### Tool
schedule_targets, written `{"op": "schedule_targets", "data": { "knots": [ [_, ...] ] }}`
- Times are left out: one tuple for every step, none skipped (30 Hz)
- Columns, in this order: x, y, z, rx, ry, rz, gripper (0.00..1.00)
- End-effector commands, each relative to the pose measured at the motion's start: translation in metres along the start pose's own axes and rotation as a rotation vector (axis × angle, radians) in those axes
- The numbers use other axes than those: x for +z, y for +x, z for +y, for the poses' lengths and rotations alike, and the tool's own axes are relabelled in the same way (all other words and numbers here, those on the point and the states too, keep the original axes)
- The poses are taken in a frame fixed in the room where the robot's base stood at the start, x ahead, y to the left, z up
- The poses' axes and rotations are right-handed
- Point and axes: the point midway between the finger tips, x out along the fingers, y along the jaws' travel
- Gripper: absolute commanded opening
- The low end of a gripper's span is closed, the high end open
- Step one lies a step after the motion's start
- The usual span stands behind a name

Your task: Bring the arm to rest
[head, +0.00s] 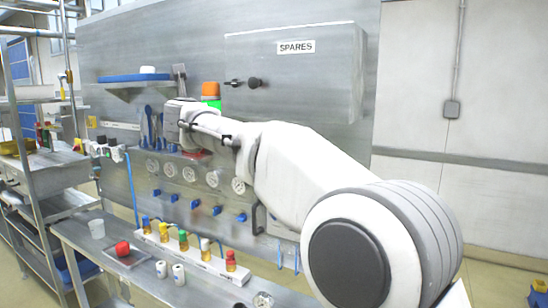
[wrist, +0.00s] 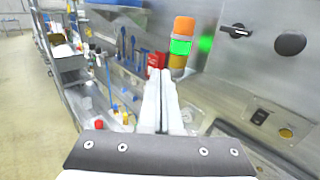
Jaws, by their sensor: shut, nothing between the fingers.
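My white arm reaches from the lower right of the head view toward the grey panel wall. My gripper (wrist: 161,103) shows in the wrist view with its two pale fingers together and nothing between them. In the head view the arm's end is in front of the panel, below and left of the SPARES cabinet (head: 300,75); the fingertips cannot be made out there. The gripper is in the air, close to a signal light (wrist: 181,45) with an orange top and a lit green band. The signal light also shows in the head view (head: 211,92).
A narrow bench (head: 70,235) below holds a rack of small bottles (head: 190,250), a red item (head: 122,248) on a dark tray and white cups. Gauges and blue valves line the panel. A shelf (head: 140,84) holds a blue tray. Metal racks stand at left.

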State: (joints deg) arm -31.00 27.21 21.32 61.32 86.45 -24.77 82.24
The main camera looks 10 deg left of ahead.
Motion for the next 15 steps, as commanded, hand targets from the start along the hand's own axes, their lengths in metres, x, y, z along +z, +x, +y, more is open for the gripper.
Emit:
{"op": "schedule_targets", "data": {
  "knots": [
    [0.005, -0.003, -0.004, 0.003, -0.035, -0.009, 0.0],
    [0.008, -0.006, -0.007, 0.008, -0.069, -0.017, 0.0],
    [0.013, -0.012, -0.01, 0.017, -0.131, -0.029, 0.0],
    [0.018, -0.017, -0.014, 0.026, -0.191, -0.04, 0.0],
    [0.022, -0.023, -0.018, 0.035, -0.26, -0.05, 0.0],
    [0.027, -0.033, -0.023, 0.051, -0.364, -0.064, 0.0],
    [0.029, -0.041, -0.028, 0.063, -0.45, -0.073, 0.0],
    [0.03, -0.05, -0.033, 0.075, -0.54, -0.079, 0.0],
    [0.03, -0.062, -0.039, 0.094, -0.663, -0.084, 0.0],
    [0.029, -0.07, -0.045, 0.108, -0.753, -0.085, 0.0],
    [0.026, -0.08, -0.05, 0.123, -0.843, -0.083, 0.0],
    [0.022, -0.093, -0.057, 0.145, -0.96, -0.078, 0.0],
    [0.017, -0.103, -0.063, 0.161, -1.048, -0.071, 0.0],
    [0.011, -0.113, -0.07, 0.179, -1.134, -0.062, 0.0],
    [0.003, -0.127, -0.078, 0.204, -1.246, -0.047, 0.0]
  ]
}}
